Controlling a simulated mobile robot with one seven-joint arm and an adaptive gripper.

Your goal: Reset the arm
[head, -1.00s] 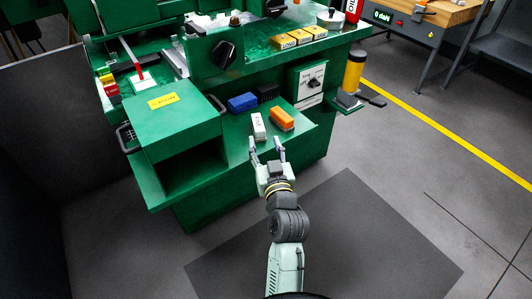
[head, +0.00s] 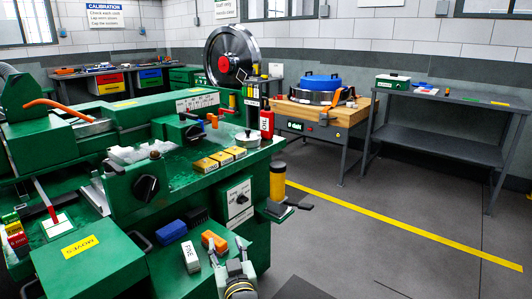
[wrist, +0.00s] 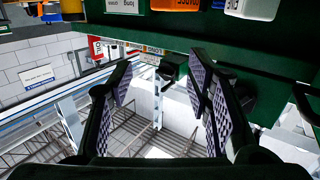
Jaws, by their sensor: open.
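My gripper (head: 228,246) is low in the head view, at the front edge of the green machine's shelf. Its two fingers are spread apart with nothing between them. In the wrist view the open fingers (wrist: 160,75) point away from the camera, with an empty gap. A white block (head: 190,257) and an orange block (head: 214,240) lie on the shelf beside the left finger in the picture. Their ends also show at the top of the wrist view, the orange block (wrist: 176,4) and the white block (wrist: 250,8). Most of my arm is below the head view.
The green machine (head: 105,262) fills the left. A blue block (head: 172,232) is on its shelf. A wooden-topped bench (head: 340,121) and grey table (head: 450,92) stand behind. The floor (head: 370,235) at right is clear.

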